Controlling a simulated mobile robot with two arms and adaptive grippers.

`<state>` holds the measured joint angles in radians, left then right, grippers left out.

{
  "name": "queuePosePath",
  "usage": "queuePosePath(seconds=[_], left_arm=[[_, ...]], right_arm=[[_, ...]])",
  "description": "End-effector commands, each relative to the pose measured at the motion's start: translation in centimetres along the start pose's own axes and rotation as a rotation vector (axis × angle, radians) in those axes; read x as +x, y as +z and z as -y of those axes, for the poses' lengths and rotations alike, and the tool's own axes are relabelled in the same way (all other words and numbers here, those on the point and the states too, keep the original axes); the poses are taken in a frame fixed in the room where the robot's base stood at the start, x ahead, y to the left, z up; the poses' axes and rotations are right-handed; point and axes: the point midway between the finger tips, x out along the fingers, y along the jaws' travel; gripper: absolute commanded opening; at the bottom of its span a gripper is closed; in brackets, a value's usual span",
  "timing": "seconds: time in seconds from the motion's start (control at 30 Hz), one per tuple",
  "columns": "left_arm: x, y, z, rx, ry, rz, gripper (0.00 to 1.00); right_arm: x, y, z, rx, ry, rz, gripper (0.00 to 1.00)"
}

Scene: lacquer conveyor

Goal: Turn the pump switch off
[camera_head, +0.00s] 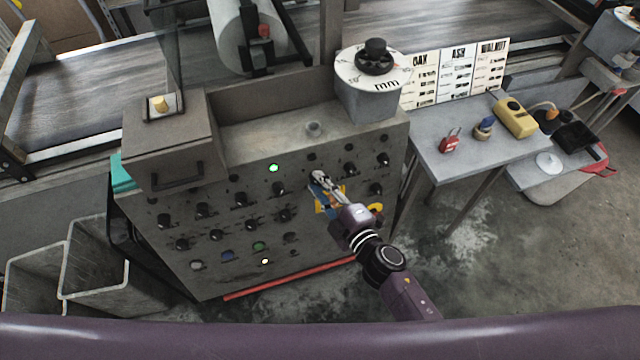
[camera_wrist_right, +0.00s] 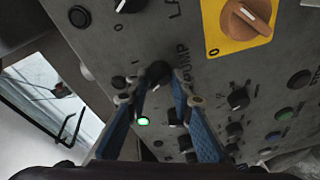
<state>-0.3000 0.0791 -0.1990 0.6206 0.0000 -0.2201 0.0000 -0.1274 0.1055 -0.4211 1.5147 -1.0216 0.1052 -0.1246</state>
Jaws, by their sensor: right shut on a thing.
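The grey control panel (camera_head: 225,235) carries rows of black knobs. In the right wrist view, a black knob (camera_wrist_right: 158,72) sits beside the "PUMP" lettering, with "0" and "1" marks near it. My right gripper (camera_wrist_right: 157,84) has its blue fingers on either side of this knob and is shut on it. In the head view my right gripper (camera_head: 318,177) reaches the panel's right part and covers the knob. A green lamp glows on the panel (camera_head: 273,167); a lit green lamp also shows in the wrist view (camera_wrist_right: 143,121). My left gripper is out of view.
An orange rotary switch on a yellow plate (camera_wrist_right: 247,18) sits close by on the panel. A dial marked "mm" (camera_head: 350,72) stands on top. A side table (camera_head: 440,172) holds padlocks and a yellow box (camera_head: 515,117). Grey bins (camera_head: 100,285) stand at left.

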Motion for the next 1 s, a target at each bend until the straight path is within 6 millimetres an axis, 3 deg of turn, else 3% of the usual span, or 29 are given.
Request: queuePosePath(seconds=[0.03, 0.07, 0.2, 0.57, 0.67, 1.0], left_arm=[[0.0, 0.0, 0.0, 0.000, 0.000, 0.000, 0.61], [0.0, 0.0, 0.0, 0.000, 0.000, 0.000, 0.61], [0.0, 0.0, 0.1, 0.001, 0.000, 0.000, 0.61], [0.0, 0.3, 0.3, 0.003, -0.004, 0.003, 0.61], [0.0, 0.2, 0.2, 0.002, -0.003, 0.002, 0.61], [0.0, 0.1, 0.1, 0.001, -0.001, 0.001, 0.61]], right_arm=[[0.0, 0.0, 0.1, -0.002, -0.002, 0.000, 0.00], [0.0, 0.0, 0.1, -0.002, -0.002, 0.000, 0.22], [0.0, 0.0, 0.1, -0.001, -0.001, 0.000, 0.38], [-0.4, 0.0, 0.1, 0.000, -0.001, 0.000, 0.39], [-1.6, 0.1, 0.1, -0.002, -0.002, 0.001, 0.39], [-8.3, 0.1, 0.2, 0.002, -0.003, 0.002, 0.39]])
